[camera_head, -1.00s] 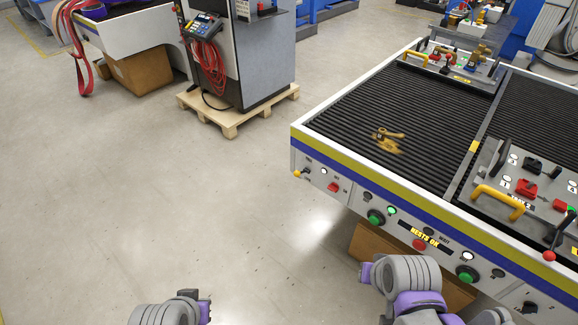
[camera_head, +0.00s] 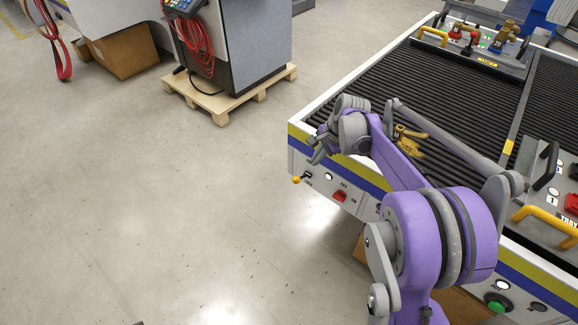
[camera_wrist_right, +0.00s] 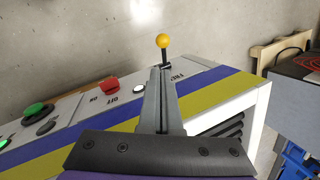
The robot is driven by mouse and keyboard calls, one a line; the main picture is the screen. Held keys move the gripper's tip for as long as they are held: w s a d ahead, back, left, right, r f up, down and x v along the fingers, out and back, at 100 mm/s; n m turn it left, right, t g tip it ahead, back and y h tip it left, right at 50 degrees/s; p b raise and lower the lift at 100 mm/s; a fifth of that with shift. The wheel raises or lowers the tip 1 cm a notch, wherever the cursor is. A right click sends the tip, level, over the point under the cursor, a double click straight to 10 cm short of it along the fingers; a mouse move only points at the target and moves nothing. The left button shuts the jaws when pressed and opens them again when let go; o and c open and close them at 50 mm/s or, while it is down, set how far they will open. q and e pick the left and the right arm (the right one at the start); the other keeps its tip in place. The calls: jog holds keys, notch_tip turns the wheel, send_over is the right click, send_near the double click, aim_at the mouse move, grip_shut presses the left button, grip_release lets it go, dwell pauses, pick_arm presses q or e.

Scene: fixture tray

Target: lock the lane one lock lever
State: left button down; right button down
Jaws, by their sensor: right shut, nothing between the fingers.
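A small lever with a yellow ball knob (camera_head: 296,180) stands out of the front panel's left end. In the right wrist view the knob (camera_wrist_right: 162,41) shows upright just beyond my fingertips, its dark stem partly hidden by them. My right gripper (camera_head: 316,156) reaches over the conveyor's near left corner, close to the lever. In the wrist view the right gripper (camera_wrist_right: 162,72) is shut and empty, in line with the stem; I cannot tell whether it touches it. The label beside the lever is only partly readable. My left gripper is out of view.
The front panel also carries a red switch (camera_wrist_right: 107,84), a white lamp (camera_wrist_right: 139,88) and a green button (camera_head: 498,303). A brass part (camera_head: 408,136) lies on the black rollers behind my arm.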

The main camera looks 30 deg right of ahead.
jog(key=shift+w, duration=0.15)
jog(key=b, duration=0.1)
send_near(302, 177)
jog(key=x, duration=0.3)
jog(key=a+x, duration=0.1)
jog(key=x, duration=0.1)
jog(key=shift+s, duration=0.35)
dwell(0.3)
